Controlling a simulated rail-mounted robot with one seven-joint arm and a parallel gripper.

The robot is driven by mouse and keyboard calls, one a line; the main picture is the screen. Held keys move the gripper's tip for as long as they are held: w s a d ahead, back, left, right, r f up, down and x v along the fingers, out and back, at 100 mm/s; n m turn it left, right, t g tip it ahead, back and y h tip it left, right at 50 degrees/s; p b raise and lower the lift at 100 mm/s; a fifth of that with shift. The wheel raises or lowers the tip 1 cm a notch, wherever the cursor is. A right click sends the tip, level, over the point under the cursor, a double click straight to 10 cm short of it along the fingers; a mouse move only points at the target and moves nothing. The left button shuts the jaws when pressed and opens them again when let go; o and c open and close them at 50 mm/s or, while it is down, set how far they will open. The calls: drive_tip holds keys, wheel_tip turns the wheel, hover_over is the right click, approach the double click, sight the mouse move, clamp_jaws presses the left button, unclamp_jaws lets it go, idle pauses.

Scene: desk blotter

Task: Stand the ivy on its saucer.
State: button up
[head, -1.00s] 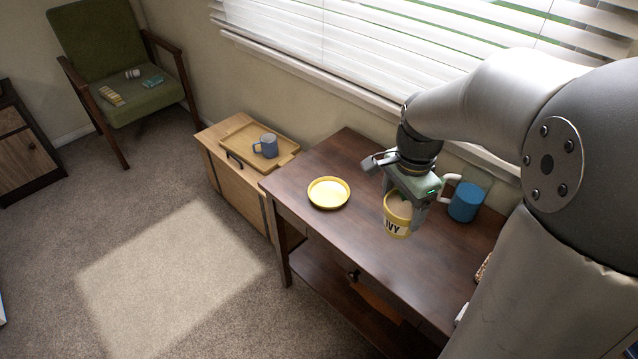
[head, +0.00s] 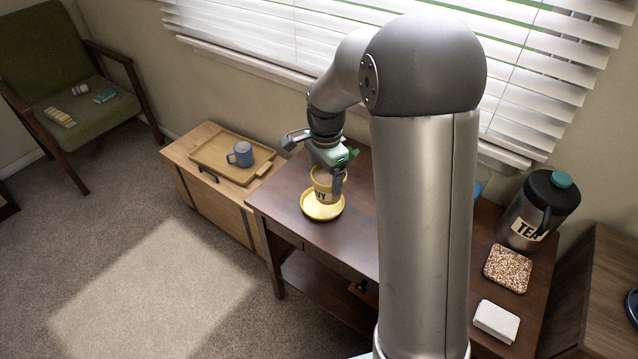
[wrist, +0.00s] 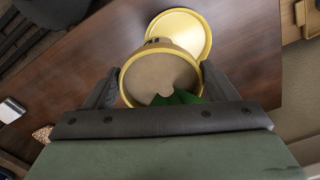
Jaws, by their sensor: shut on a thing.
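The ivy pot (head: 323,187), with a yellow rim and a label partly reading IVY, is held upright between the fingers of my gripper (head: 329,174). In the wrist view the pot (wrist: 158,78) shows brown soil and a bit of green leaf near my palm. The yellow saucer (head: 322,214) lies on the dark wooden desk, directly below the pot in the head view. In the wrist view the saucer (wrist: 192,30) shows beyond the pot, which hides part of it. I cannot tell whether the pot's base touches the saucer.
A wooden tray (head: 207,152) with a blue-grey mug (head: 241,154) sits on the low cabinet at left. A TEA flask (head: 537,212), a speckled square (head: 508,268) and a white block (head: 496,321) stand at the desk's right. My arm hides the desk's middle.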

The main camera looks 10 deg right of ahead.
sight(319, 170)
drive_tip(key=w+f, duration=0.3)
drive_tip(key=shift+a+f, duration=0.35)
drive_tip(key=shift+f, duration=1.45)
drive_tip(key=shift+f, duration=0.25)
drive_tip(key=o, duration=1.3)
drive_tip(key=shift+c, duration=0.2)
drive_tip(key=shift+r, duration=0.15)
